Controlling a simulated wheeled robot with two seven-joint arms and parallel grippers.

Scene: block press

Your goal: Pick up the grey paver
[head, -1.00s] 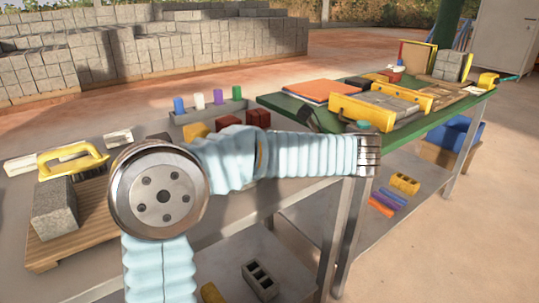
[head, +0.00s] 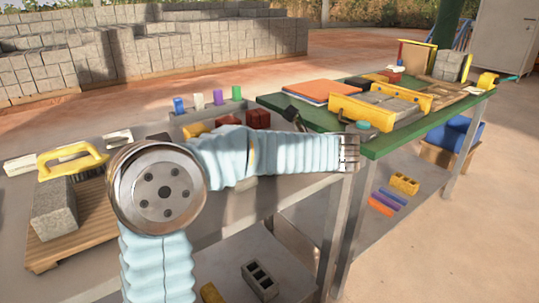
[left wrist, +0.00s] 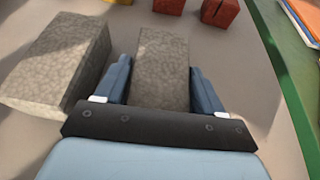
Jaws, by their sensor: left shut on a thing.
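The grey paver (left wrist: 162,65) is a speckled grey block in the left wrist view. It lies between the two blue fingers of my left gripper (left wrist: 160,72), which is shut on it. The frames do not clearly show whether the paver touches the surface below. In the head view my own sleeved arm covers the paver and most of the gripper. My right gripper is in neither view.
A larger grey block (left wrist: 62,62) stands just left of the gripper. Red blocks (left wrist: 220,10) lie beyond it. The green table (head: 375,147) borders on the right.

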